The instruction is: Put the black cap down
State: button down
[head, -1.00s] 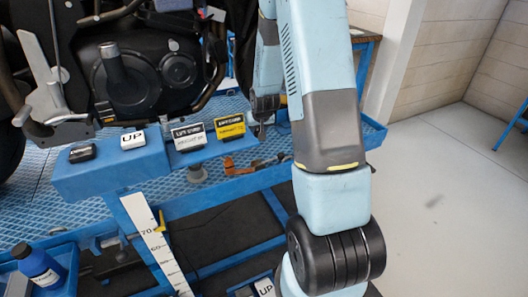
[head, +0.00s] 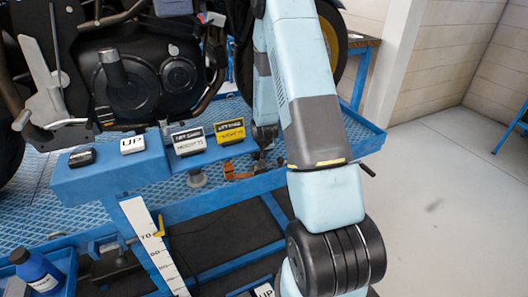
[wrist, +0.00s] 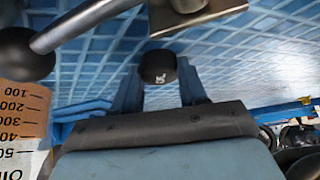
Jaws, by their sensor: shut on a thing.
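The black cap (wrist: 158,66) is a small dark round piece with a pale mark, seen in the wrist view between my fingertips. My gripper (wrist: 158,82) is shut on it, with one blue finger on each side. Blue ribbed platform surface (wrist: 100,60) shows behind the cap; I cannot tell whether the cap touches it. In the head view, the dark end of my arm (head: 265,135) is low beside the right end of the blue control panel (head: 95,180). The cap cannot be made out there.
A metal rod with a black ball (wrist: 20,55) and a metal block (wrist: 190,8) are close above the cap in the wrist view. A graduated container (wrist: 20,115) is at left. The head view shows an orange part (head: 238,170) and a blue bottle (head: 36,268).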

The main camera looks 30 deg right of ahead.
jog(key=c, duration=0.6)
grip_release()
jog(key=shift+f, duration=0.1)
